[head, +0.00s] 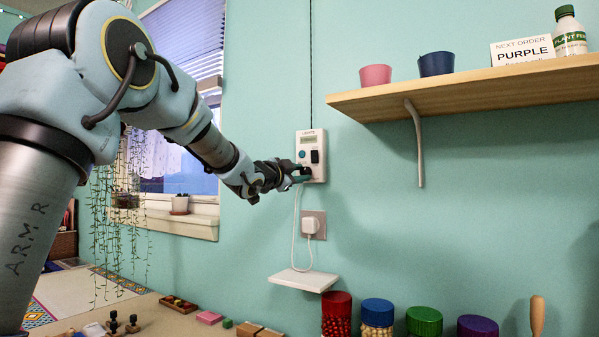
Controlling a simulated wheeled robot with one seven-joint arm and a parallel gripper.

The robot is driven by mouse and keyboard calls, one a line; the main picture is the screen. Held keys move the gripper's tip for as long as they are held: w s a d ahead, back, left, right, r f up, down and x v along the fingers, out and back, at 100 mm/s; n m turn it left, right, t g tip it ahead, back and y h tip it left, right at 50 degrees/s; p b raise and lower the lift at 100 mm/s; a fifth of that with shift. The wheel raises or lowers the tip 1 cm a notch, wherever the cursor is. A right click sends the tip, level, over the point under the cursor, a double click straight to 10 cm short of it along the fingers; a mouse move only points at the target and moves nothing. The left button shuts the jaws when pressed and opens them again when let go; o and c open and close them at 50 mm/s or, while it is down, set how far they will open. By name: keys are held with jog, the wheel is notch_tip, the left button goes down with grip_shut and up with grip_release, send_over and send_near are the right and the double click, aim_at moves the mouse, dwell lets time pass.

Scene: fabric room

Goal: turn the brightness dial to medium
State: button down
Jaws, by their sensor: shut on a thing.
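A white control box (324,158) is fixed to the teal wall, left of the shelf. It has a small display (308,140) at the top, a round blue knob or button (302,154) and a black switch (315,156). My gripper (302,172) reaches in from the left to the lower left of the box. It is shut on a dark dial (306,171) there. The fingers cover much of the dial, so its pointer and markings cannot be read. The display's text is too small to read.
A white cord runs from the box to a plug (311,225) in a wall socket. A small white ledge (303,280) is below. A wooden shelf (470,88) with pots is at right. Several lidded jars (377,312) stand on the table. A window (185,130) is behind my arm.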

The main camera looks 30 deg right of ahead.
jog(key=n+p, duration=0.1)
jog(key=n, duration=0.5)
jog(key=shift+f+p, duration=0.1)
jog(key=shift+p, duration=0.2)
jog(key=shift+n+t+y, duration=0.3)
jog(key=shift+t, duration=0.1)
jog(key=c, duration=0.5)
grip_release()
jog(key=shift+s, duration=0.1)
jog(key=shift+c, duration=0.2)
jog(key=b+v, duration=0.2)
jog(key=v, duration=0.8)
jog(key=shift+s+a, duration=0.15)
jog(key=shift+a, duration=0.2)
